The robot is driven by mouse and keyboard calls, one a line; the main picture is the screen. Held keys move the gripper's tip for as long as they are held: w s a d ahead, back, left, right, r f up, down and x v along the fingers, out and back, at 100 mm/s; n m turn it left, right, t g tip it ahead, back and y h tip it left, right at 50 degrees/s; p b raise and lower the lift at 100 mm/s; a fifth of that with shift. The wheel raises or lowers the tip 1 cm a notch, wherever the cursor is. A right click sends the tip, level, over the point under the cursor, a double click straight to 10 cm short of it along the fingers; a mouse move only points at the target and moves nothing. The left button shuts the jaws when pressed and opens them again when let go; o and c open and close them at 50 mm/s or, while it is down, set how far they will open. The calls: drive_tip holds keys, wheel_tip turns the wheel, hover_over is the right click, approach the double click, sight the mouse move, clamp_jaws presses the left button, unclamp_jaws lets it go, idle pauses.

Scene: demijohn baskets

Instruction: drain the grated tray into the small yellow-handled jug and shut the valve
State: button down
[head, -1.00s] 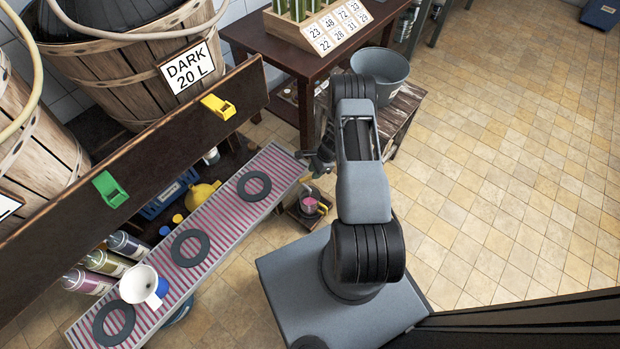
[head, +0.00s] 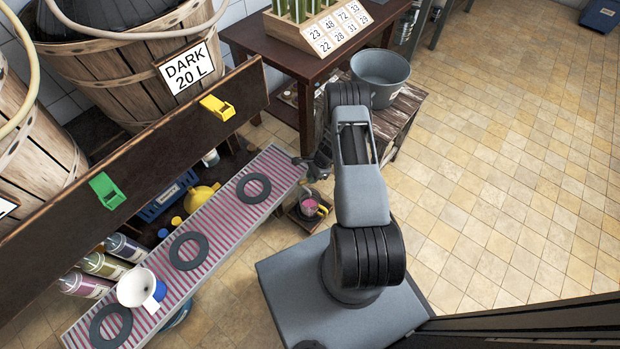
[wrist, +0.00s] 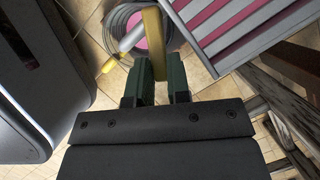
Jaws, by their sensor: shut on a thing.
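The long grated tray (head: 215,215), pink between pale slats, slopes across the head view; its corner shows in the wrist view (wrist: 245,25). The small jug (head: 308,206) stands on a low wooden stand below the tray's right end, its yellow handle towards my base. In the wrist view the round jug (wrist: 155,32) has pink inside, partly covered. My gripper (wrist: 158,85) is shut on a yellow bar (wrist: 152,45), which looks like the valve lever, above the jug. The head view shows my gripper (head: 318,165) near the tray's end. The valve body and any stream are hidden.
A grey bucket (head: 380,78) stands on a wooden stool. The tiled floor at right is clear.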

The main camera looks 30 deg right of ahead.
drive_tip(key=shift+s, duration=0.25)
drive_tip(key=shift+s+a+f+m+t+b, duration=0.1)
drive_tip(key=shift+s+m+t+b, duration=0.2)
drive_tip(key=shift+m, duration=0.4)
drive_tip(key=shift+s+a+m+t+b, duration=0.1)
drive_tip(key=shift+s+m+t+b, duration=0.2)
drive_tip(key=shift+m, duration=0.4)
drive_tip(key=c, duration=1.4)
unclamp_jaws()
drive_tip(key=shift+o, duration=0.2)
drive_tip(key=shift+d, duration=0.1)
drive_tip(key=p+v, duration=0.5)
drive_tip(key=v, duration=0.9)
drive_tip(key=shift+p, duration=0.3)
